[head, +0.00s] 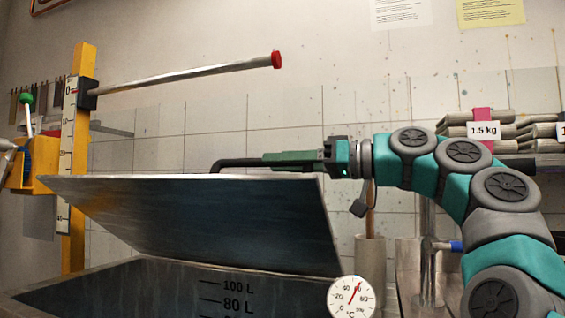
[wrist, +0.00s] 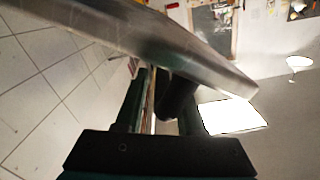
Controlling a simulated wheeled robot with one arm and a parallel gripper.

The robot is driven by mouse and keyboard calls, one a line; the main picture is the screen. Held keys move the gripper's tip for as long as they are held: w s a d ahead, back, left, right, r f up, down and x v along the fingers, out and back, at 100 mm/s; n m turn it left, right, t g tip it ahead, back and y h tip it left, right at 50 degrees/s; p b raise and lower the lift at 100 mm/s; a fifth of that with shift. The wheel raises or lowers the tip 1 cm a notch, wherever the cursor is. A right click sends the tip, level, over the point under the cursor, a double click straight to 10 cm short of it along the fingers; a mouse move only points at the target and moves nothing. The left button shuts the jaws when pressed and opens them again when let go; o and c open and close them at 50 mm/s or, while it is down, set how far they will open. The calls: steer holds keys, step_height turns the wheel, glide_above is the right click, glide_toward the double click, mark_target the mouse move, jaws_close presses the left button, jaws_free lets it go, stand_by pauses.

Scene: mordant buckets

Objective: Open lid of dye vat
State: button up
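The dye vat (head: 120,285) stands at the front, with its dark metal lid (head: 220,225) raised and tilted well above the vat opening. A dark bar handle (head: 235,162) shows at the lid's upper edge. My gripper (head: 268,160) is at this handle, reaching in from the right. In the wrist view, the fingers (wrist: 160,105) stand apart, with the dark handle (wrist: 178,95) between them, close to the right finger. A gap shows beside the left finger. The lid's edge (wrist: 165,45) crosses above the fingers. The fingertips are partly hidden.
A yellow post (head: 79,150) with a scale and a red-tipped metal rod (head: 190,75) stands at the left. A round thermometer dial (head: 351,297) is at the vat's front right. Weighted bundles (head: 484,130) lie on a shelf at the right. A tiled wall is behind.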

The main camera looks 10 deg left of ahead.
steer(key=shift+o, duration=1.2)
steer(key=shift+s, duration=0.1)
steer(key=d, duration=0.7)
steer(key=shift+s+d+r, duration=0.15)
steer(key=shift+s, duration=0.1)
steer(key=shift+d, duration=0.25)
steer(key=shift+c, duration=0.3)
